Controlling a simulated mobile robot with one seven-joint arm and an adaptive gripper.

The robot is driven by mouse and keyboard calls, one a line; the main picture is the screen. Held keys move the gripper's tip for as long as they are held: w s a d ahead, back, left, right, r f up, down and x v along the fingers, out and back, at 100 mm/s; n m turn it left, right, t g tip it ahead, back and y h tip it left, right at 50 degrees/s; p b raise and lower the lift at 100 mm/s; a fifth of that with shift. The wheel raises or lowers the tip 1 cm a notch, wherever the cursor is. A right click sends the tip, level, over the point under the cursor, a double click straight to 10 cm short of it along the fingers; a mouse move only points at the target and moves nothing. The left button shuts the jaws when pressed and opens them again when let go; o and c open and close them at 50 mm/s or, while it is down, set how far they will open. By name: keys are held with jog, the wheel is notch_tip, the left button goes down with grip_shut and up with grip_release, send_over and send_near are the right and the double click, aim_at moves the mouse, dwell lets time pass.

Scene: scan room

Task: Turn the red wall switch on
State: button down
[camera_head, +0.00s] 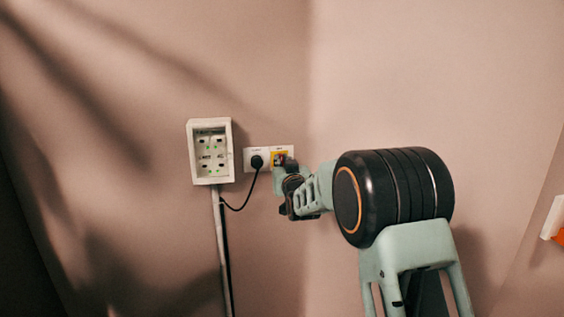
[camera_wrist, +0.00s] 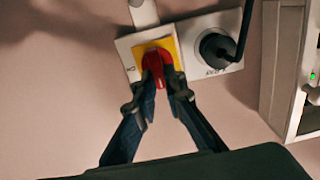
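The red wall switch (camera_wrist: 157,66) is a rotary knob on a yellow square plate (camera_wrist: 170,44), set in a white wall panel. In the wrist view its handle is slightly tilted, with its lower end between my fingers. My gripper (camera_wrist: 163,82) has one fingertip on each side of the handle and looks closed on it, with no clear gap visible. In the head view, my gripper (camera_head: 284,168) is at the switch from the right and covers part of it; the yellow plate (camera_head: 279,155) and a bit of red show above.
A black plug (camera_wrist: 215,46) with a cable sits in the socket beside the switch; it also shows in the head view (camera_head: 257,162). A white wall box (camera_head: 211,152) with a conduit below is left of it. The wall corner is just right of the switch.

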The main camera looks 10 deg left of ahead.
jog(key=shift+f+b, duration=0.1)
jog(key=shift+b, duration=0.3)
jog(key=shift+w+d+f+m+b, duration=0.1)
jog(key=shift+d+f+m+b, duration=0.1)
jog(key=shift+m+b, duration=2.85)
jog(key=shift+d+f+m+b, duration=0.15)
jog(key=shift+m+b, duration=2.8)
jog(key=shift+b, duration=0.25)
jog(key=shift+w+d+f+m+b, duration=0.1)
jog(key=shift+d+f+m+b, duration=0.1)
jog(key=shift+m+b, duration=2.85)
jog(key=shift+r, duration=0.1)
jog(key=c, duration=2)
grip_release()
